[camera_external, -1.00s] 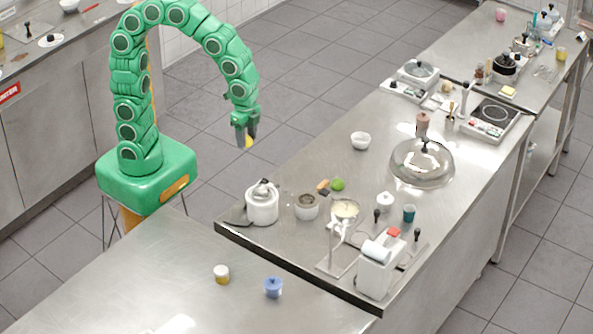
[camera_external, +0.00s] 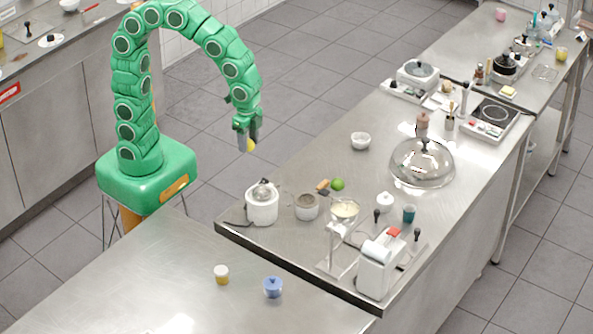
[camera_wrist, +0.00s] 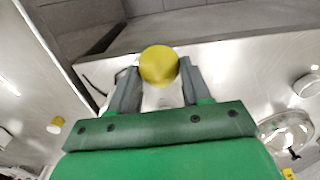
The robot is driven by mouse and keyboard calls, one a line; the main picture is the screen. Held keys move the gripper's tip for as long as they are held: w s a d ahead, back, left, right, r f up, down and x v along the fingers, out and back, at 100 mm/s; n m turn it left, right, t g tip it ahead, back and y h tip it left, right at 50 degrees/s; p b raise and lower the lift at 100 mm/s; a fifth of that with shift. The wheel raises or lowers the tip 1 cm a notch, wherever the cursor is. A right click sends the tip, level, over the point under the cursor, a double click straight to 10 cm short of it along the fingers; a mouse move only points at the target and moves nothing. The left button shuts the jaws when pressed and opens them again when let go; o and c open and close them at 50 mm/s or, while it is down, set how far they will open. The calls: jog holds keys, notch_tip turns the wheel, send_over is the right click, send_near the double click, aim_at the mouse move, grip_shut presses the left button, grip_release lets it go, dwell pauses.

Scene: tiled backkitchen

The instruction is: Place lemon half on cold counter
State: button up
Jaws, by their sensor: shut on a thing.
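The lemon half (camera_external: 250,146) is yellow and sits between the fingertips of my gripper (camera_external: 247,138) in the external view. It is held in the air, over the floor gap left of the long steel counter (camera_external: 310,165). In the wrist view the lemon half (camera_wrist: 159,64) shows as a round yellow shape pinched between the two grey fingers of my gripper (camera_wrist: 160,78). Which surface is the cold counter is not marked clearly; the left counter (camera_external: 50,110) carries a red label that is only partly in view.
A white appliance (camera_external: 262,203), a lime (camera_external: 338,184), a white bowl (camera_external: 360,140) and a glass dome (camera_external: 422,165) stand on the long counter.

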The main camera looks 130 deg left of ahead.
jog(key=w+d+f, duration=0.1)
jog(key=w+d, duration=0.6)
jog(key=w, duration=0.3)
jog(key=w+d+f, duration=0.2)
jog(key=w+d, duration=0.4)
jog(key=w, duration=0.4)
jog(key=shift+w+d+f, duration=0.1)
jog(key=shift+w+f, duration=0.6)
jog(key=shift+w, duration=0.45)
jog(key=shift+w+a+f, duration=0.1)
jog(key=shift+w+f, duration=0.55)
jog(key=shift+w, duration=0.5)
jog(key=shift+w+d+f, duration=0.1)
jog(key=shift+w+f, duration=0.6)
jog(key=shift+w, duration=0.45)
